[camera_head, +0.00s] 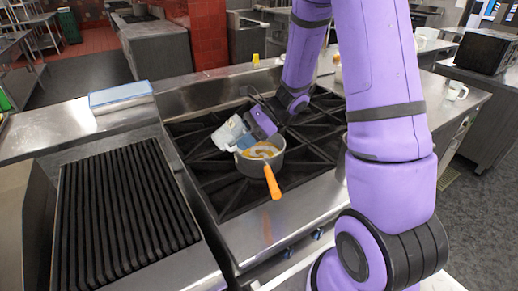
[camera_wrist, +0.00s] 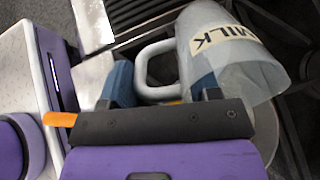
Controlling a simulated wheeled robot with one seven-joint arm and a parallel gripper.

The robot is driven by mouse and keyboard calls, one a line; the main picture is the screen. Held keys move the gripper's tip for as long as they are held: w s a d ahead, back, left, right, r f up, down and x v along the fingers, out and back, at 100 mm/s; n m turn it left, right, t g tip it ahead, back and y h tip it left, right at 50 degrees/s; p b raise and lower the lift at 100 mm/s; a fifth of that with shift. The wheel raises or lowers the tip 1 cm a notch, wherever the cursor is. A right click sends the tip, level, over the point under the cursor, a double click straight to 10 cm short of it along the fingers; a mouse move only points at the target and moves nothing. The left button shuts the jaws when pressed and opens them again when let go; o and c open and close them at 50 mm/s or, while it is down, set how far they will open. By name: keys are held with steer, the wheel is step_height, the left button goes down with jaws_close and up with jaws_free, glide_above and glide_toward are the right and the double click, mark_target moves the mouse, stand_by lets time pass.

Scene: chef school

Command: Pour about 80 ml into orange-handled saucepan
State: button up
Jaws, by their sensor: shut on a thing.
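The saucepan with the orange handle (camera_head: 272,183) stands on the black stove grate. An orange-brown and pale content shows inside it. A whitish jug (camera_head: 229,133) is tilted over the pan's left rim; in the wrist view the jug (camera_wrist: 230,50) carries a "MILK" label. My gripper (camera_head: 255,128) is shut on the jug's handle, with its blue fingers (camera_wrist: 163,88) on either side of the handle in the wrist view. The pan is mostly hidden behind my gripper there, with part of its orange handle (camera_wrist: 60,119) showing at left. I cannot make out a stream from the jug.
A ribbed grill (camera_head: 125,215) lies left of the stove. A blue-and-white tray-like item (camera_head: 120,95) is on the steel counter behind it. A white mug (camera_head: 457,90) stands on the right counter. The front-left grate (camera_head: 215,185) is clear.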

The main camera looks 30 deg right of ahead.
steer(key=shift+r+h+b, duration=0.25)
steer(key=shift+h+b, duration=0.05)
steer(key=shift+h, duration=0.6)
steer(key=shift+r, duration=0.1)
stand_by(0.7)
steer(key=shift+a+r+g+h, duration=0.15)
steer(key=shift+g+h, duration=0.15)
steer(key=shift+w+a+r+h+b, duration=0.1)
steer(key=shift+a+r+h+b, duration=0.2)
steer(key=shift+h+b, duration=0.25)
steer(key=shift+a+h, duration=0.15)
steer(key=shift+h, duration=0.3)
steer(key=w+a+f+g+h+b, duration=0.1)
steer(key=a+f+h+b, duration=0.3)
steer(key=a+f+h, duration=0.1)
steer(key=shift+f+n+g+h+b, duration=0.3)
steer(key=shift+n+g+h, duration=0.1)
steer(key=shift+h, duration=0.5)
steer(key=shift+w, duration=0.15)
